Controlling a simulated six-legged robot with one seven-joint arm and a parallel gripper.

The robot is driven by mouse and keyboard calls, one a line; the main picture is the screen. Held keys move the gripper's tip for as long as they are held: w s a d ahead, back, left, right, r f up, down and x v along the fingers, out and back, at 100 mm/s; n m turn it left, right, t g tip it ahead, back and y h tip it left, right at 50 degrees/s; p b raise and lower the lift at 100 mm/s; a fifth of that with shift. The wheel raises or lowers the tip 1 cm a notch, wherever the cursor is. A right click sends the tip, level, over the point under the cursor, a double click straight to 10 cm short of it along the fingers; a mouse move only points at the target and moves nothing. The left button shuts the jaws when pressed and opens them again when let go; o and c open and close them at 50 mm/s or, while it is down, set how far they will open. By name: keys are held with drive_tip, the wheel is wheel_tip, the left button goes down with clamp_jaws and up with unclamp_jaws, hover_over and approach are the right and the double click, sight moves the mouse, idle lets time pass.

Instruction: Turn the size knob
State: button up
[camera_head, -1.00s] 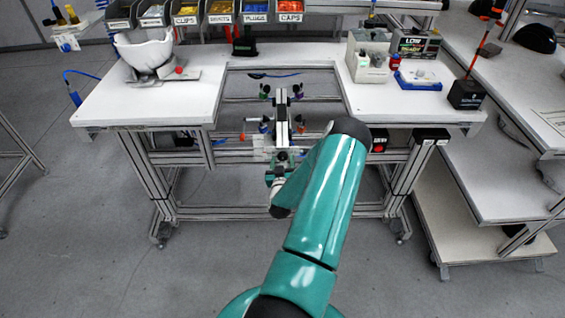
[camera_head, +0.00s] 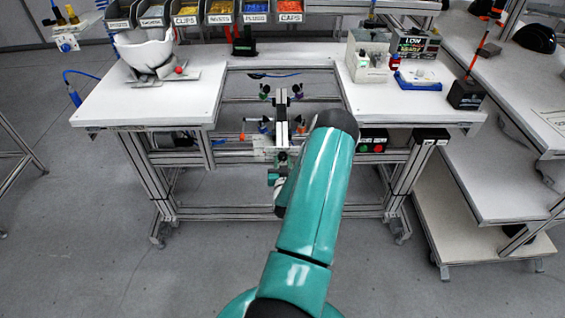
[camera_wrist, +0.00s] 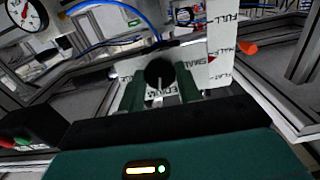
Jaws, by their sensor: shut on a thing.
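The size knob (camera_wrist: 159,71) is a dark round knob with a pale pointer line, in the middle of the wrist view. It sits before a white plate (camera_wrist: 222,60) printed with words such as SMALL and FULL; another word below the knob is partly covered. My gripper (camera_wrist: 160,88) has its two green fingers on the left and right sides of the knob and is shut on it. In the head view the knob is not clear; my arm's end is low at the fixture (camera_head: 283,135) in the bench gap.
A white helmet shell (camera_head: 146,48) rests on a stand at the bench's left. A red and green button box (camera_head: 371,142) hangs under the right side. A dial gauge (camera_wrist: 24,14) and blue hose (camera_wrist: 108,6) lie near the knob. Metal rails flank it.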

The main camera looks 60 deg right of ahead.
drive_tip(key=m+t, duration=0.1)
drive_tip(key=m, duration=0.1)
drive_tip(key=shift+s+m+t+y, duration=0.1)
drive_tip(key=shift+m+t+y, duration=0.2)
drive_tip(key=shift+t+y, duration=0.1)
drive_tip(key=shift+d+m+t, duration=0.1)
drive_tip(key=shift+m+t, duration=0.5)
drive_tip(key=shift+m, duration=0.6)
drive_tip(key=m+t, duration=0.1)
drive_tip(key=m, duration=0.1)
drive_tip(key=m+t, duration=0.1)
drive_tip(key=m, duration=0.2)
drive_tip(key=shift+s+f+y, duration=0.1)
drive_tip(key=shift+f+y, duration=0.05)
drive_tip(key=shift+y, duration=0.15)
drive_tip(key=shift+m+t, duration=0.3)
drive_tip(key=o, duration=1)
drive_tip(key=shift+c, duration=0.2)
drive_tip(key=v, duration=1.3)
drive_tip(key=shift+s+a, duration=0.2)
drive_tip(key=shift+a, duration=0.1)
